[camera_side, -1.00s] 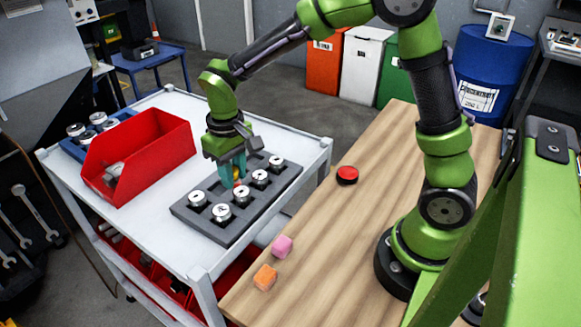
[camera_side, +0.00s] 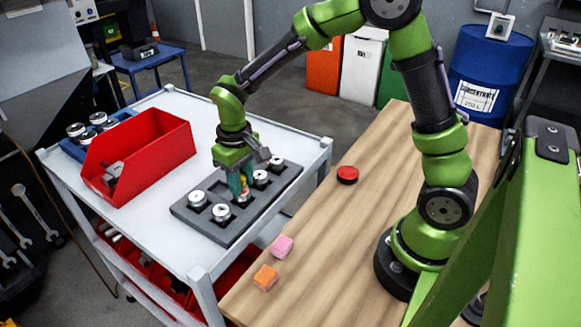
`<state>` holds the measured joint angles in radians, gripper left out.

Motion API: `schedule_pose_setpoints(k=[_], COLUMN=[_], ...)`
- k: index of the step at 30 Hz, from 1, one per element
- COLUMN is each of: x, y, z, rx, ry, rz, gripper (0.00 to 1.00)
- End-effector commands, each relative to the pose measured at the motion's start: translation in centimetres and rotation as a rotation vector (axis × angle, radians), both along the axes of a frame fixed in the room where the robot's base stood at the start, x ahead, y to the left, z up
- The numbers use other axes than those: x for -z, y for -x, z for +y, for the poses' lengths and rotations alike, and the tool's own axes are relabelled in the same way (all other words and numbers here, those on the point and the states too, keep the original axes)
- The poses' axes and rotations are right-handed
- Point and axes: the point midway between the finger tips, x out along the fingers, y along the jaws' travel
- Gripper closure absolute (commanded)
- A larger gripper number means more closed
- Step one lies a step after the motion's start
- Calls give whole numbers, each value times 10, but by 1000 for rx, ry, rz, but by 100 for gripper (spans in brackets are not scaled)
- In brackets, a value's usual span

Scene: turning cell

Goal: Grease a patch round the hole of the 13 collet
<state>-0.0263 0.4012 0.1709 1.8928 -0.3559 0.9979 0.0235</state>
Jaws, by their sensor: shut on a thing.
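A dark grey tray (camera_side: 232,237) on the white cart holds several silver collets in two rows. My gripper (camera_side: 241,186), with teal fingers, points down over the middle front-row collet (camera_side: 243,197). It is shut on a small yellow-orange thing (camera_side: 244,186), mostly hidden by the fingers. Its lower end is at or just above that collet; I cannot tell if they touch. The size marks are too small to read.
A red open bin (camera_side: 150,160) with a grey part in it stands left of the tray. A blue holder with several collets (camera_side: 98,118) is behind it.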

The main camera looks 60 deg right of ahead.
Motion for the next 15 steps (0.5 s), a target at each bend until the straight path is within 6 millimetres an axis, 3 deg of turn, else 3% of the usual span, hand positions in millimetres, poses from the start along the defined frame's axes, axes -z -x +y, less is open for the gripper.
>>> schedule_pose_setpoints(k=[6, 8, 10, 15], x=[0, -5, -22, -35], y=[0, 0, -1, 0], z=[21, 20, 20, 20], rx=[-2, 1, 1, 0], ry=[0, 0, -1, 0], rz=[1, 0, -7, -2], gripper=[96, 96, 96, 96])
